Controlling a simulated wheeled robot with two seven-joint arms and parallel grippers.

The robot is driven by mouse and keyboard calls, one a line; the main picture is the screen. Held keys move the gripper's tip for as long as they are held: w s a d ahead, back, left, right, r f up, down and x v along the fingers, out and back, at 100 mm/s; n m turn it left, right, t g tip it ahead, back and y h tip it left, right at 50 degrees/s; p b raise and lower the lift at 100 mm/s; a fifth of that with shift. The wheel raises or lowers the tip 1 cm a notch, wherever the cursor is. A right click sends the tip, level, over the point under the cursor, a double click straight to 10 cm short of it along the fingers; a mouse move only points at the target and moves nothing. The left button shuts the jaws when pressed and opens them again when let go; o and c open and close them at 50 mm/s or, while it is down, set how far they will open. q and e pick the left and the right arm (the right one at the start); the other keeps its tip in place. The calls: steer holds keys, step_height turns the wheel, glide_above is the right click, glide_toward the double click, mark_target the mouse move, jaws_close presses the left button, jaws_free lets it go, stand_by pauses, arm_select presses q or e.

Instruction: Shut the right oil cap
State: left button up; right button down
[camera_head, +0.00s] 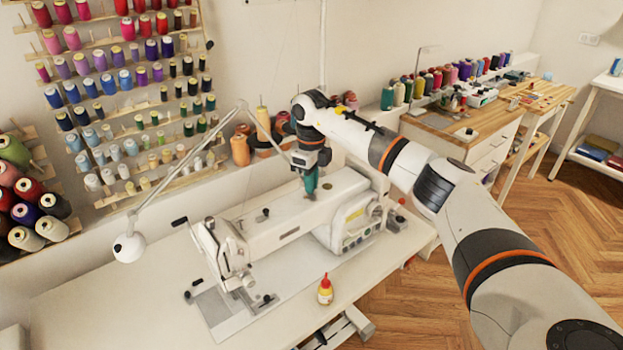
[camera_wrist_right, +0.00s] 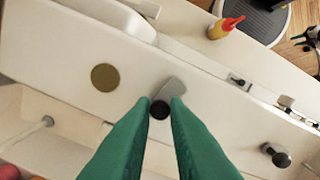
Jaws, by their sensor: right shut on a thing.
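My right gripper (camera_head: 309,188) reaches down onto the top of the white sewing machine (camera_head: 290,215). In the right wrist view its green fingers (camera_wrist_right: 162,103) are closed around a small black knob (camera_wrist_right: 159,110). A grey flat plate (camera_wrist_right: 172,91) shows at the knob, partly covered by the fingertips; these look like the oil cap. A round olive-gold disc (camera_wrist_right: 105,77), perhaps an oil opening, lies beside it on the machine top, uncovered and apart from the plate. Another black knob (camera_wrist_right: 275,155) sits further right in that view. My left gripper is not in view.
A small yellow bottle with a red tip (camera_head: 325,290) stands on the white table (camera_head: 120,310) in front of the machine. A white lamp (camera_head: 128,247) on a thin arm stands at left. Thread spools (camera_head: 240,150) stand behind the machine.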

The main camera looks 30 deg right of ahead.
steer(key=m+p, duration=0.1)
steer(key=m, duration=0.2)
steer(key=shift+r+m, duration=0.15)
steer(key=shift+m, duration=0.15)
steer(key=m+p, duration=0.1)
steer(key=m, duration=0.2)
steer(key=shift+m, duration=0.3)
steer(key=m+p, duration=0.1)
steer(key=m, duration=0.2)
steer(key=shift+m, duration=0.3)
steer(key=shift+m+p, duration=0.65)
steer(key=shift+m, duration=0.85)
steer(key=c, duration=1.4)
jaws_free()
steer(key=shift+c, duration=0.2)
